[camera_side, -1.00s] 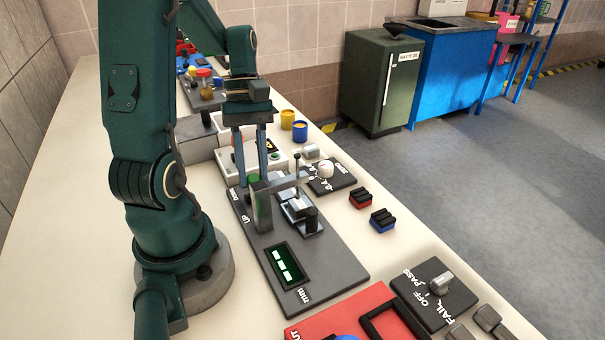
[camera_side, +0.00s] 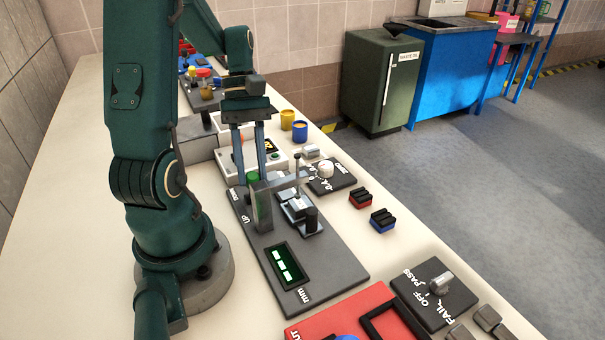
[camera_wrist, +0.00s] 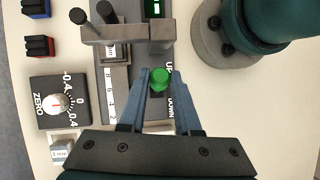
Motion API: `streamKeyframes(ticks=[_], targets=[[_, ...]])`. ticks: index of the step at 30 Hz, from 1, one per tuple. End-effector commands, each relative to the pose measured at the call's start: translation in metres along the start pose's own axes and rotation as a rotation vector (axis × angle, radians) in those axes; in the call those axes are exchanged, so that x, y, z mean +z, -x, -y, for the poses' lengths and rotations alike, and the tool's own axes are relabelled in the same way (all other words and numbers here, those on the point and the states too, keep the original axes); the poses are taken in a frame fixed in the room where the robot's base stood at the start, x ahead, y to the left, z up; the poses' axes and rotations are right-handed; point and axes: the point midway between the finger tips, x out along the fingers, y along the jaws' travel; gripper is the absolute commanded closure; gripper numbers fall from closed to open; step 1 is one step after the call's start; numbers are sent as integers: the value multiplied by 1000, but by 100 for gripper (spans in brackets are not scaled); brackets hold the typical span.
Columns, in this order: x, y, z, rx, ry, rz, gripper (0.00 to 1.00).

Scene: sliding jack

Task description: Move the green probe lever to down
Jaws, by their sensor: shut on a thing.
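The green probe lever (camera_wrist: 160,83) is a short round green knob between the printed words UP and DOWN in the wrist view. It also shows in the side view (camera_side: 253,178), at the upper end of the gauge stand. My gripper (camera_wrist: 159,74) is shut on it, with one blue finger on each side. In the side view my gripper (camera_side: 252,174) points down from above the stand. The lever's lower part is hidden by the fingers and stand.
The grey gauge panel (camera_side: 335,270) carries a lit display (camera_side: 286,265) and a slide with a thin post (camera_side: 297,170). The ZERO dial (camera_wrist: 57,103) is beside it. Red (camera_side: 360,198) and blue (camera_side: 383,220) blocks lie on the open bench to the right.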

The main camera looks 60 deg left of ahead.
Motion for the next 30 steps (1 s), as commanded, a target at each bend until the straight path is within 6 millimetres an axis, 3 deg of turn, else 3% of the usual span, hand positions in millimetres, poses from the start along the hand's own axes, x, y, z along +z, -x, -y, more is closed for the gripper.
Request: streamKeyframes(ticks=[13,26,27,29,30], targets=[[-22,13,3,33,-33,280,100],[-24,15,4,36,-41,310,100],[-24,15,4,36,-41,310,61],[-24,15,4,35,-41,309,38],[-24,15,4,35,-41,310,38]])
